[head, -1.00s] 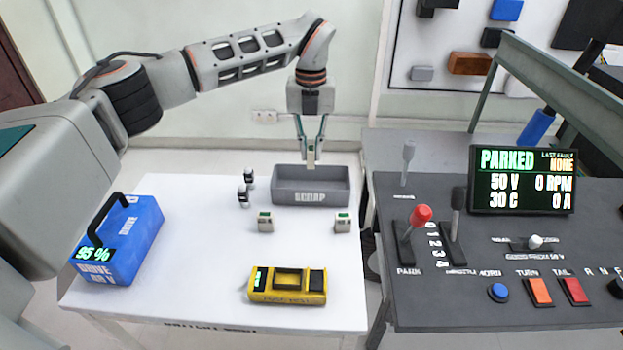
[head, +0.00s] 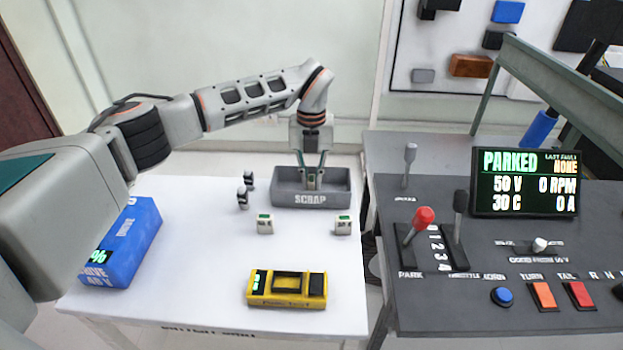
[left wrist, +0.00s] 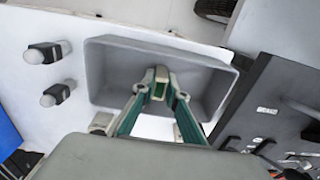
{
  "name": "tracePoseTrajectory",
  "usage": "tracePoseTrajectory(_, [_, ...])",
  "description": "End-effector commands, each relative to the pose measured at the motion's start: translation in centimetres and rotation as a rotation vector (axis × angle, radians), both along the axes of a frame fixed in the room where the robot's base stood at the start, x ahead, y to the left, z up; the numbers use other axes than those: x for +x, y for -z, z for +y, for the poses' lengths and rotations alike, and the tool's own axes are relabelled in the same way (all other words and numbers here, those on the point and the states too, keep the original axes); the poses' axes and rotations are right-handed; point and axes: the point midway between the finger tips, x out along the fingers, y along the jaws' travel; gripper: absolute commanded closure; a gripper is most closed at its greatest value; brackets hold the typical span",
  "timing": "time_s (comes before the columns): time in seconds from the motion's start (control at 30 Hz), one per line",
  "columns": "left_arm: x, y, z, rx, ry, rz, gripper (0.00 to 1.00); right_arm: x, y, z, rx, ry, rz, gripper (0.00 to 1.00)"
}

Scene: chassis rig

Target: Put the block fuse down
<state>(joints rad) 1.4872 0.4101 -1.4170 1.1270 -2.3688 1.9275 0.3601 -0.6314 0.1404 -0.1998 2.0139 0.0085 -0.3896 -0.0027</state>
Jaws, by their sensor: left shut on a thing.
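My left gripper (head: 312,184) is shut on a small pale block fuse (head: 312,180), which is mostly hidden between the fingertips. It holds the fuse low inside the grey bin marked SCRAP (head: 311,200). In the left wrist view the fingertips and the fuse (left wrist: 159,90) are over the bin's floor, inside its walls (left wrist: 110,45). I cannot tell whether the fuse touches the floor. My right gripper is in neither view.
A yellow device (head: 287,289), a blue battery (head: 133,245) and a control desk (head: 440,290) are nearby.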

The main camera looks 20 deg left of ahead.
Motion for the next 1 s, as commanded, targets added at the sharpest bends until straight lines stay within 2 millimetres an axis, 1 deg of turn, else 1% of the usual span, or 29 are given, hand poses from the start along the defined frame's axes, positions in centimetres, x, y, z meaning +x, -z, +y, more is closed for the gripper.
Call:
tracePoseTrajectory(0.1, [0.0, 0.3, 0.0, 0.001, 0.001, 0.0, 1.0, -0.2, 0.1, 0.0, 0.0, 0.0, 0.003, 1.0])
tracePoseTrajectory(0.13, [0.0, 0.3, 0.0, 0.001, 0.001, 0.0, 0.82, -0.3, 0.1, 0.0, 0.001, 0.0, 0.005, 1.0])
tracePoseTrajectory(0.17, [0.0, 0.3, 0.0, 0.001, 0.001, 0.0, 0.74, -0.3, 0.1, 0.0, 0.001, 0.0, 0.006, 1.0])
tracePoseTrajectory(0.2, [0.0, 0.3, 0.0, 0.001, 0.001, 0.0, 0.7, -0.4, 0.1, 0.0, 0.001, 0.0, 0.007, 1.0])
tracePoseTrajectory(0.5, [0.0, 0.3, 0.0, 0.001, 0.0, 0.001, 0.7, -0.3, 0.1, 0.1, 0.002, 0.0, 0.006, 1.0])
tracePoseTrajectory(0.6, [0.0, -0.1, 0.0, 0.0, 0.0, 0.0, 0.7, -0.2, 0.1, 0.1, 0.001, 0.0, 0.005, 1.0])
tracePoseTrajectory(0.67, [0.0, -0.8, 0.0, 0.0, 0.0, -0.001, 0.7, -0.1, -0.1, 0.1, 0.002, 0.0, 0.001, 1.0])
tracePoseTrajectory(0.77, [0.1, -2.5, 0.1, 0.001, 0.0, -0.005, 0.7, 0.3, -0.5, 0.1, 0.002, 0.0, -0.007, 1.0])
tracePoseTrajectory(1.0, [0.1, -7.6, 0.0, 0.001, -0.001, -0.004, 0.7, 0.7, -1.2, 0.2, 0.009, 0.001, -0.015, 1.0])
